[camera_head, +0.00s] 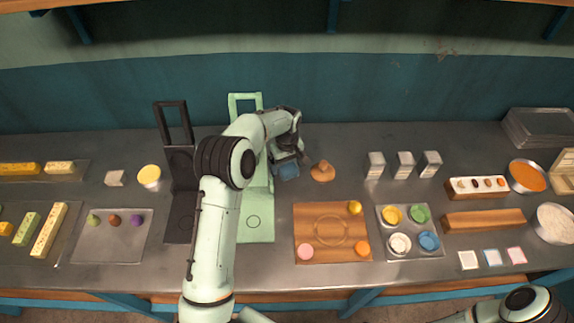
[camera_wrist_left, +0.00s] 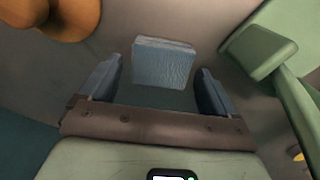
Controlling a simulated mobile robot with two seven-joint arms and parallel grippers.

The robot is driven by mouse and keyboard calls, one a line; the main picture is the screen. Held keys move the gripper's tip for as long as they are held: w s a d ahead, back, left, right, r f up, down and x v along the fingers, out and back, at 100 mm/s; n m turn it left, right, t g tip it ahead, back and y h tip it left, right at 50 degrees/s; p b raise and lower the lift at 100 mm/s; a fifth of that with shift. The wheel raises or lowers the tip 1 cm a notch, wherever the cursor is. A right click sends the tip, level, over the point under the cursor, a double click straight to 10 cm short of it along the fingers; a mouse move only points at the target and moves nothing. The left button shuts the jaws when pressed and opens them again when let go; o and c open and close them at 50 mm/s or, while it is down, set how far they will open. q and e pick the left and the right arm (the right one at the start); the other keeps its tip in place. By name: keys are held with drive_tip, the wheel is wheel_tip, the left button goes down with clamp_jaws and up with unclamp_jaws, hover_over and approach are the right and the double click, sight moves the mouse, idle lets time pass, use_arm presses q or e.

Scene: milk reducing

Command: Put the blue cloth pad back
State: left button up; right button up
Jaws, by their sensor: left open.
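A blue, cloth-textured pad (camera_wrist_left: 163,63) lies on the grey counter, just beyond and between my left fingertips in the left wrist view. In the head view the pad (camera_head: 288,171) shows partly under my left gripper (camera_head: 284,158). In the left wrist view my left gripper (camera_wrist_left: 158,88) is open, with a gap between each finger and the pad. I cannot tell the height of the fingers above the counter. My right gripper is out of view.
An orange-brown knobbed object (camera_head: 322,172) stands close right of the pad. The green stand (camera_head: 256,228) is close left, beside a black stand (camera_head: 180,212). A wooden board (camera_head: 312,231) lies in front. Small white, blue and pink squares (camera_head: 492,258) lie at the front right.

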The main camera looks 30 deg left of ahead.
sight(287, 167)
use_arm(q)
wheel_tip(287, 167, up, 12)
drive_tip(key=shift+p, duration=0.35)
idle(0.5)
